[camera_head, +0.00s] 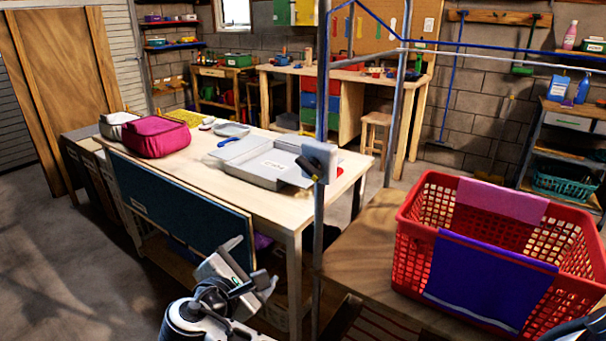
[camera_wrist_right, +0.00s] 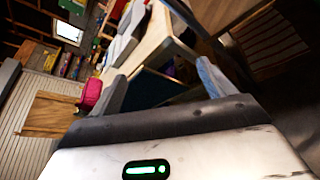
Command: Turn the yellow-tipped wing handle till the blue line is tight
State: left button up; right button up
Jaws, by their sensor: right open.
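The blue line (camera_head: 505,48) runs across the top of the head view, dipping from the near metal post toward the far post, then on to the right. A pale grey box (camera_head: 319,158) with a small dark part is fixed to the near post (camera_head: 319,220). My right gripper (camera_head: 258,264) is open and empty, low and left of the post, apart from the box. Its two spread fingers also show in the right wrist view (camera_wrist_right: 162,86). My left gripper is not in view.
A wooden table (camera_head: 268,206) with a grey tray (camera_head: 252,172) and a magenta bag (camera_head: 158,137) stands left of the post. A red laundry basket (camera_head: 560,255) with cloths over its rim sits on a wooden bench (camera_head: 372,262) at right. Floor is clear at far left.

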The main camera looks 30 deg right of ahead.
notch_tip(320, 180, up, 12)
jog(key=m+g+h, duration=0.1)
jog(key=g+h, duration=0.1)
jog(key=h, duration=0.3)
jog(key=p, duration=0.3)
send_near(307, 170)
jog(key=shift+h, duration=0.3)
jog(key=x, duration=0.9)
jog(key=shift+w+d+f, duration=0.15)
jog(key=shift+w+d, duration=0.05)
jog(key=shift+b, duration=0.3)
jog(key=c, duration=1)
